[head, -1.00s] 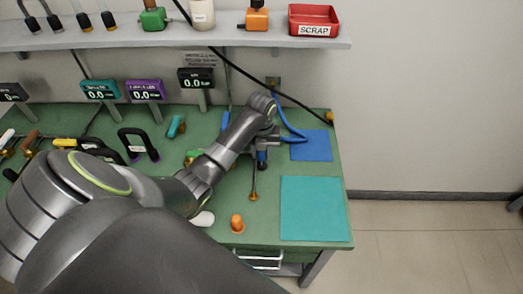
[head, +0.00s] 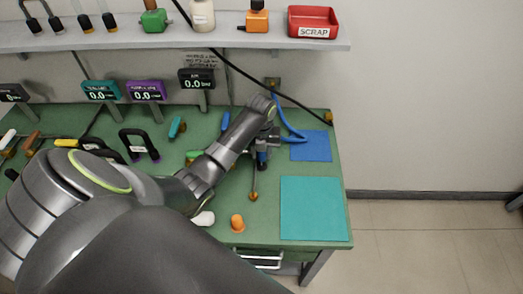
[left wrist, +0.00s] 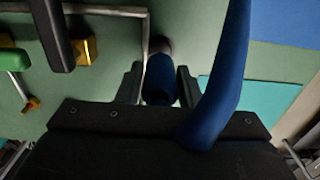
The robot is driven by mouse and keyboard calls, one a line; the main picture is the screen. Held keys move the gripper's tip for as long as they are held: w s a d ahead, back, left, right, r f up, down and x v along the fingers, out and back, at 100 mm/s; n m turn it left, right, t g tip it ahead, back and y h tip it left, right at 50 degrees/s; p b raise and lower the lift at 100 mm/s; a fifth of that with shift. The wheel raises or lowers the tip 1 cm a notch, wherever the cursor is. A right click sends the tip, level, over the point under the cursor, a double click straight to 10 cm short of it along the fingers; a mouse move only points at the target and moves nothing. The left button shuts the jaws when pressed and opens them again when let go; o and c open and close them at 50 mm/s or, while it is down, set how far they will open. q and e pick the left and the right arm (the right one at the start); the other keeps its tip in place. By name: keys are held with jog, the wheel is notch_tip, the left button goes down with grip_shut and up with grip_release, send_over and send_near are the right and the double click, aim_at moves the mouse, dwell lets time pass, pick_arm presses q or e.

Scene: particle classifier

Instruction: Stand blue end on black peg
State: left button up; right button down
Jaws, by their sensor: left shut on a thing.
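My left gripper (head: 264,141) is over the green bench, left of the blue mat. In the left wrist view its two fingers (left wrist: 160,84) are shut on the blue end (left wrist: 160,80), a short blue cylinder. A dark round part (left wrist: 160,45) shows at its far tip; I cannot tell whether this is its own tip or the black peg. In the head view the blue end (head: 262,155) hangs below the gripper with a dark part under it. A blue hose (left wrist: 230,60) runs past the right finger. My right gripper is not in view.
A brass-ended rod (head: 253,192), an orange piece (head: 237,223) and a white piece (head: 203,218) are nearer the front. A shelf (head: 160,39) with a red scrap bin (head: 313,20) spans the back.

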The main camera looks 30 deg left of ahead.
aim_at(261, 158)
pick_arm(q)
jog(key=shift+p, duration=0.35)
dwell(0.4)
jog(key=shift+f, duration=0.2)
dwell(0.3)
jog(key=shift+f+b, duration=0.85)
jog(key=shift+f, duration=0.7)
jog(key=o, duration=1.1)
jog(key=shift+c, duration=0.2)
